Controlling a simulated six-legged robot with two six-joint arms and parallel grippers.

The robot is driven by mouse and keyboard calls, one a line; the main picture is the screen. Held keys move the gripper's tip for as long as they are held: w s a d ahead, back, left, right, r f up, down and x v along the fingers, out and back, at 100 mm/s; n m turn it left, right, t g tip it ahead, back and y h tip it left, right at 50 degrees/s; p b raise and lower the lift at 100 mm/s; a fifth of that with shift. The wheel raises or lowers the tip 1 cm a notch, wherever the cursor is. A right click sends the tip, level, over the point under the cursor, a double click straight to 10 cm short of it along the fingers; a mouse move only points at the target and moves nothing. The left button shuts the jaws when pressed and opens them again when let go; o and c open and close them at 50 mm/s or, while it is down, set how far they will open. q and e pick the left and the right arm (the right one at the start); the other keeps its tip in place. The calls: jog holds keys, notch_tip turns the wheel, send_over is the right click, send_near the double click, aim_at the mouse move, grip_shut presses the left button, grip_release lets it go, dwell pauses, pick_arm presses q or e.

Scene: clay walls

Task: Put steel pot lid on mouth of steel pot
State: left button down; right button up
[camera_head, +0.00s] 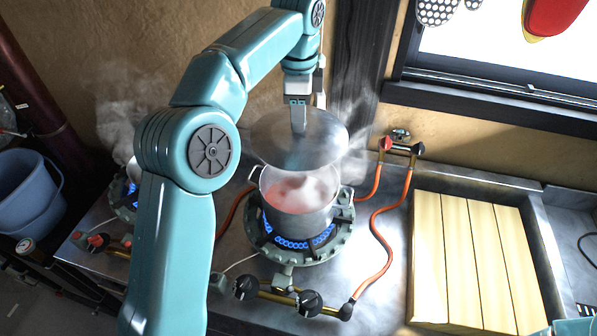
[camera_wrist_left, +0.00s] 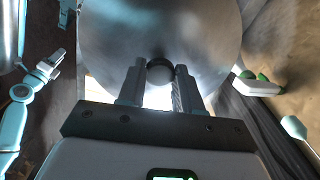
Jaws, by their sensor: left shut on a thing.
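The steel pot (camera_head: 298,203) stands upright on a lit gas burner, with steam rising and reddish contents showing in its mouth. The round steel pot lid (camera_head: 325,140) is held above the pot, apart from its rim and toward its back edge. My left gripper (camera_head: 298,125) reaches down from above and is shut on the lid's knob. In the left wrist view the two fingers flank the dark round knob (camera_wrist_left: 160,70), and the lid (camera_wrist_left: 160,30) fills the upper middle. My right gripper cannot be made out in the head view.
A second steaming pot on a lit burner (camera_head: 130,200) is partly hidden behind my left arm. Orange gas hoses (camera_head: 378,222) run right of the pot. A slatted wooden board (camera_head: 475,260) covers the right side. A blue bucket (camera_head: 27,190) stands far left.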

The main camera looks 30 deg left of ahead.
pick_arm(q)
notch_tip(320, 180, down, 16)
jog(key=shift+w, duration=0.15)
jog(key=c, duration=0.8)
grip_release()
jog(key=shift+w, duration=0.15)
jog(key=shift+o, duration=0.2)
notch_tip(320, 180, up, 12)
jog(key=shift+r, duration=0.1)
jog(key=shift+s+r, duration=0.2)
jog(key=shift+r, duration=0.05)
